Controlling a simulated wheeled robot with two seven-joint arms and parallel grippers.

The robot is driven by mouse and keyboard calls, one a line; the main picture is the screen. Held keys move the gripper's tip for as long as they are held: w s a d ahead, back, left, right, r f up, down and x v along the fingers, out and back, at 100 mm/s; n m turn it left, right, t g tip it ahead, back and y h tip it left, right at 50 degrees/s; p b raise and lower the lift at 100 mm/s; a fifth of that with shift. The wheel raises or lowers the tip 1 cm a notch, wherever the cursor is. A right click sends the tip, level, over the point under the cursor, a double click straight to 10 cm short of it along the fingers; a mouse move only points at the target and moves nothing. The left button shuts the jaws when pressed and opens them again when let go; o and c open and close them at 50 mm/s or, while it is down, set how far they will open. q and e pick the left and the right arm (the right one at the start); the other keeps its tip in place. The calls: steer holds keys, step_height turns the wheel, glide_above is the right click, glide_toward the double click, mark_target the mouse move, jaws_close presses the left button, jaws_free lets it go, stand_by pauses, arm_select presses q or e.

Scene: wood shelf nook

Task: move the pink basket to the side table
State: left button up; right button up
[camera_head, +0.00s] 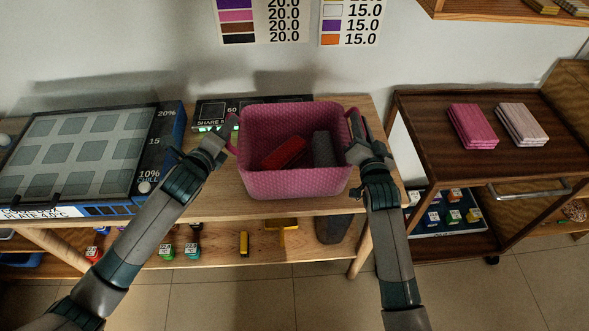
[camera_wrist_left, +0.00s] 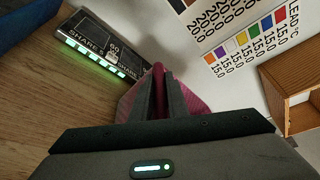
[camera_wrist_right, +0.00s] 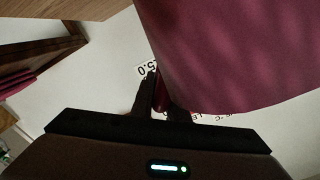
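The pink basket (camera_head: 296,182) is upright over the middle of the light wooden table (camera_head: 200,208). It holds a red item (camera_head: 284,153) and a dark grey item (camera_head: 322,149). I cannot tell whether its bottom touches the table. My left gripper (camera_head: 230,128) is shut on the basket's left handle, which also shows between the fingers in the left wrist view (camera_wrist_left: 158,80). My right gripper (camera_head: 356,128) is shut on the right handle, and the basket's wall (camera_wrist_right: 240,50) fills much of the right wrist view. The dark brown side table (camera_head: 425,130) stands to the right.
A gridded display case (camera_head: 75,150) is on the left. A dark sign box (camera_head: 210,112) stands behind the basket. A shelf (camera_head: 500,10) juts out above right.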

arm_select(q)
steer(key=o, duration=0.4)
steer(key=shift+a, duration=0.1)
arm_select(e)
steer(key=o, duration=0.4)
arm_select(q)
steer(key=shift+r, duration=0.1)
arm_select(e)
steer(key=shift+o, duration=0.2)
steer(key=shift+s, duration=0.1)
arm_select(q)
steer(key=shift+s, duration=0.15)
steer(key=v, duration=1.1)
steer(key=shift+s+a+r, duration=0.1)
steer(key=shift+s+r, duration=0.05)
steer(key=shift+s, duration=0.2)
arm_select(e)
steer(key=shift+s, duration=0.1)
steer(key=s, duration=1.1)
steer(key=shift+s+d, duration=0.2)
steer(key=shift+s, duration=0.15)
